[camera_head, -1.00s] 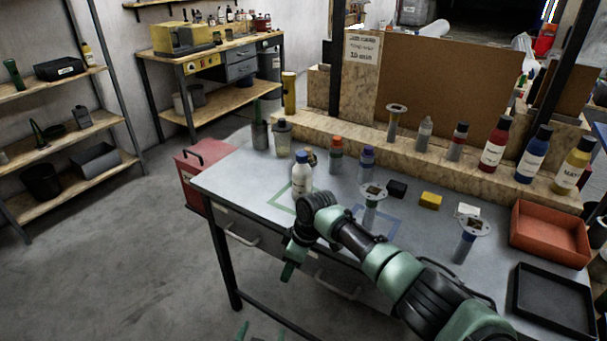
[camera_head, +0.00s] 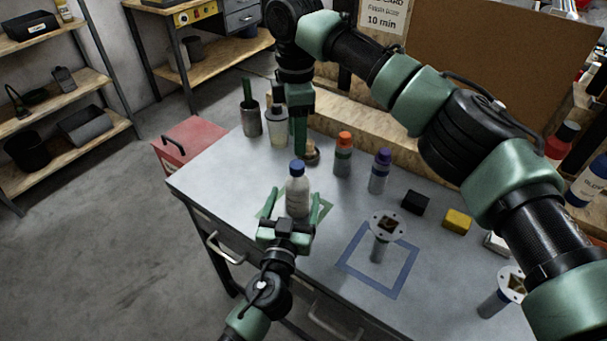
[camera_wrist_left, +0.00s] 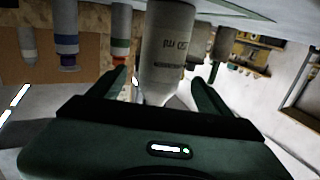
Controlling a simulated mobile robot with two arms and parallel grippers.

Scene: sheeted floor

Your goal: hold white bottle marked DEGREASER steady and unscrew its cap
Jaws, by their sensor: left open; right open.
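The white bottle (camera_head: 298,198) with a blue cap (camera_head: 297,168) stands upright on the grey bench inside a green outline. My left gripper (camera_head: 294,197) is open, its fingers on either side of the bottle; contact cannot be made out. In the left wrist view, the bottle (camera_wrist_left: 172,50) appears upside down between the fingers, its lettering too unclear to read. My right gripper (camera_head: 300,153) points down just behind the bottle and its cap. I see it edge-on; it is open and holds nothing visible.
Behind the bottle stand a grey cup (camera_head: 250,118), an orange-capped bottle (camera_head: 343,155) and a purple-capped bottle (camera_head: 380,172). A flanged post (camera_head: 380,240) stands in a blue outline to the right. A black block (camera_head: 414,202) and a yellow block (camera_head: 457,221) lie beyond.

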